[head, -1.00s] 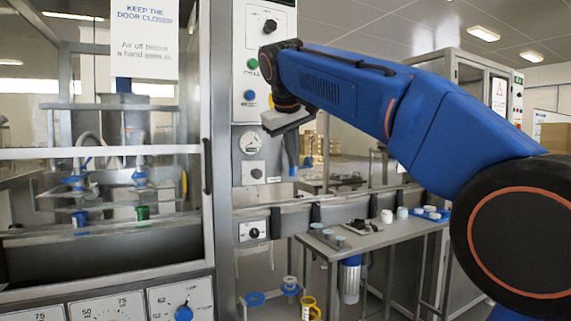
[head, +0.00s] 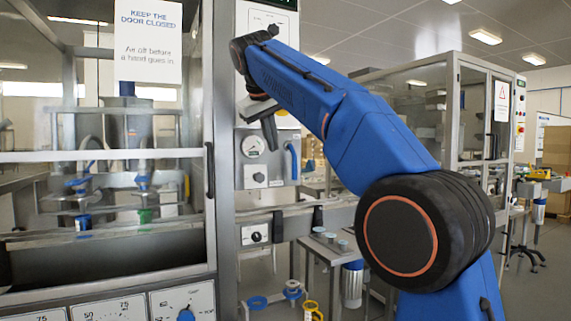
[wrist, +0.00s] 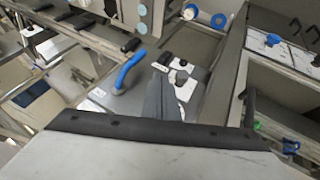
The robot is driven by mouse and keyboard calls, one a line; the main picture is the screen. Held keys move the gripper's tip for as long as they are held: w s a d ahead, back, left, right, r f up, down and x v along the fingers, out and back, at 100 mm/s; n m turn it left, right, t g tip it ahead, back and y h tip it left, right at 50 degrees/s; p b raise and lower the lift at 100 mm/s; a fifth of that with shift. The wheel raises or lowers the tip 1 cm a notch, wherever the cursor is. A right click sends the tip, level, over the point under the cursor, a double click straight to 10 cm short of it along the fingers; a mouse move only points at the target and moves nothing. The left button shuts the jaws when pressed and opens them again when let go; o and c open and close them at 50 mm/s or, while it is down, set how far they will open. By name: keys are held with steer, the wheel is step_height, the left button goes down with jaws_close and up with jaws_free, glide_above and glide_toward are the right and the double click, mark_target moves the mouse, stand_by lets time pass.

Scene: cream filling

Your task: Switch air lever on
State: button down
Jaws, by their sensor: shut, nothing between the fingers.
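The air lever (head: 293,160) is a curved blue handle on the right part of a grey plate (head: 245,183) on the machine's column. The plate also carries a round pressure gauge (head: 253,146) and a dark knob (head: 258,177). In the wrist view the blue lever (wrist: 128,70) rises from the plate, left of the fingers. My gripper (head: 270,138) is shut and empty, pointing down in front of the plate's upper edge, left of the lever. In the wrist view its dark fingers (wrist: 164,98) are together. The lever appears apart from them.
A glass-fronted filling cabinet (head: 208,170) with a door handle stands left of the column. A lower box with a knob (head: 255,234) sits below the plate. A small steel table (head: 330,243) is to the right.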

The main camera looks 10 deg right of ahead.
steer(key=w+d+f, duration=0.4)
steer(key=f, duration=0.1)
steer(key=w+d+f, duration=0.2)
steer(key=w+f, duration=0.1)
steer(key=shift+w+d, duration=0.1)
stand_by(0.4)
stand_by(0.4)
